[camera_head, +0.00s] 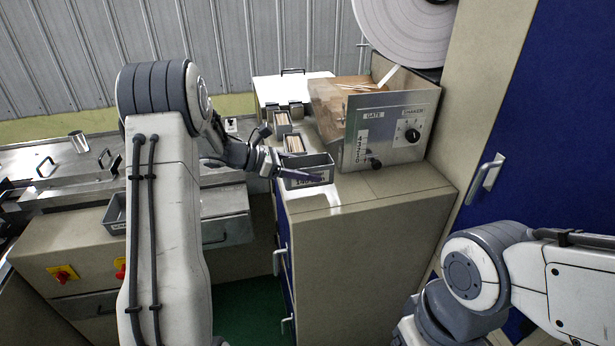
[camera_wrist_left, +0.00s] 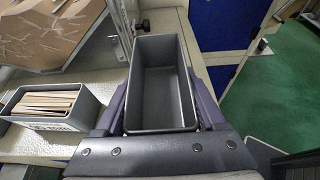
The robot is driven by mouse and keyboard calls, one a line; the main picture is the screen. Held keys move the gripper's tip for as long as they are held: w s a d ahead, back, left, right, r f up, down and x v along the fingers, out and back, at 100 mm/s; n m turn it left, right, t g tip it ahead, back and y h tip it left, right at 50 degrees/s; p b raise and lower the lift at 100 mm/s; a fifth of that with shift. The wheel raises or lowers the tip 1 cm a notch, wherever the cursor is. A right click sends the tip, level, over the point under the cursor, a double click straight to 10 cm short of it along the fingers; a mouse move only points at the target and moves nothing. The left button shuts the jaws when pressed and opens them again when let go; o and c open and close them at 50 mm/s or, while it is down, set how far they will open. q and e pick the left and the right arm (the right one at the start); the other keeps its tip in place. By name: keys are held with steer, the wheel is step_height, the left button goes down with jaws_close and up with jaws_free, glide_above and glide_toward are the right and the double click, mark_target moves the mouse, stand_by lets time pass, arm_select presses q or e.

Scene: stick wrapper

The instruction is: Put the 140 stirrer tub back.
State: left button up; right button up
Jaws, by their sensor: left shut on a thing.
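My left gripper (camera_head: 300,173) is shut on a grey rectangular tub (camera_head: 324,172), with its purple fingers along the tub's sides. The tub is upright, at the left front part of the beige cabinet top (camera_head: 385,183). I cannot tell whether it touches the top. In the left wrist view the tub (camera_wrist_left: 162,118) is empty inside, between the two fingers. A white label shows on its front, but its number is too small to read. My right gripper is out of view; only part of the right arm shows at the lower right.
Two grey tubs of wooden sticks, a nearer one (camera_head: 294,145) and a farther one (camera_head: 282,124), stand behind the held tub. A feeder with GATE and SHAKER controls (camera_head: 390,132) stands to the right. Another grey tub (camera_head: 115,215) is at the left machine.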

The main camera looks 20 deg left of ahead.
mark_target(306, 183)
arm_select(q)
step_height(306, 183, down, 3)
steer(key=shift+f+p, duration=0.1)
steer(key=shift+p, duration=0.95)
steer(key=shift+f, duration=0.45)
steer(key=shift+f, duration=0.1)
steer(key=shift+f+b, duration=0.1)
steer(key=shift+b, duration=0.2)
steer(key=o, duration=1.4)
